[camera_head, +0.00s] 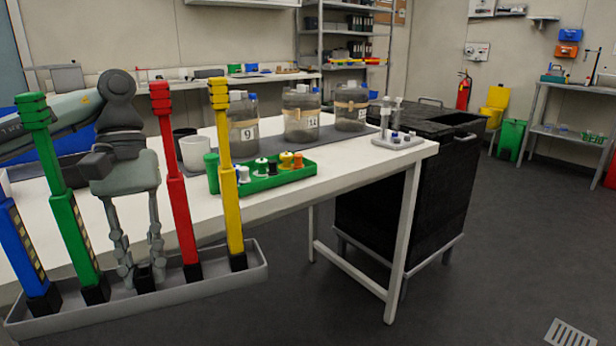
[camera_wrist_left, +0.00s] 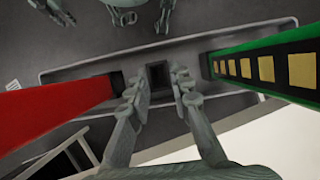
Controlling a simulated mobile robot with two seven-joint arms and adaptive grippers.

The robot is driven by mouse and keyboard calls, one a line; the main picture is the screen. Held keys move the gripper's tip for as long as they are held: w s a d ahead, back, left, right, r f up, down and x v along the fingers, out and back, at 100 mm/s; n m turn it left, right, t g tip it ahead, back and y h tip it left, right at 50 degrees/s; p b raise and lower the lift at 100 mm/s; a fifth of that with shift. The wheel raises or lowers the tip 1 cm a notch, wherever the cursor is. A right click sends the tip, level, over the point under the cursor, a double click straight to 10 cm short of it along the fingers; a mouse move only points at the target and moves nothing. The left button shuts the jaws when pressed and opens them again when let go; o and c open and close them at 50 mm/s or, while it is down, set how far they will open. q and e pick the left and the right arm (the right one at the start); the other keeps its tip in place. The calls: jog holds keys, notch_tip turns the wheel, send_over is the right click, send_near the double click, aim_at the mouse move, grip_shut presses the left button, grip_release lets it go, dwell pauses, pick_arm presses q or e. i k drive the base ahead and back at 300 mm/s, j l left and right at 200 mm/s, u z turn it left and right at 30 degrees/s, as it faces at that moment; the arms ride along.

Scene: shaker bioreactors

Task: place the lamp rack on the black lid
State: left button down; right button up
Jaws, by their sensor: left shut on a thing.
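The lamp rack (camera_head: 215,287) is a long grey tray with blue, green, red and yellow lamps standing upright in black sockets. My left gripper (camera_head: 145,270) points down between the green and red lamps, shut on a black block at the rack's middle. In the left wrist view the fingers (camera_wrist_left: 158,82) sit either side of that block, in the rack (camera_wrist_left: 225,105). The rack is held in front of the white table, clear of the floor. The black lid (camera_head: 412,118) tops the black bin (camera_head: 390,185) beyond the table's right end.
The white table (camera_head: 300,175) lies between the rack and the bin. Floor (camera_head: 480,260) in front is free. Other grey jointed parts show at the wrist view's top.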

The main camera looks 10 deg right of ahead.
aim_at(407, 110)
jog(key=i+l, duration=0.25)
jog(key=l, duration=0.3)
jog(key=i+l, duration=0.2)
jog(key=l, duration=0.35)
jog(key=i+l, duration=0.25)
jog(key=l, duration=0.25)
jog(key=i+l, duration=0.2)
jog(key=l, duration=0.35)
jog(key=i+l, duration=0.25)
jog(key=l, duration=0.3)
jog(key=i+l, duration=0.2)
jog(key=l, duration=0.35)
jog(key=i+l, duration=0.25)
jog(key=l, duration=0.3)
jog(key=i+l, duration=0.2)
jog(key=l, duration=0.35)
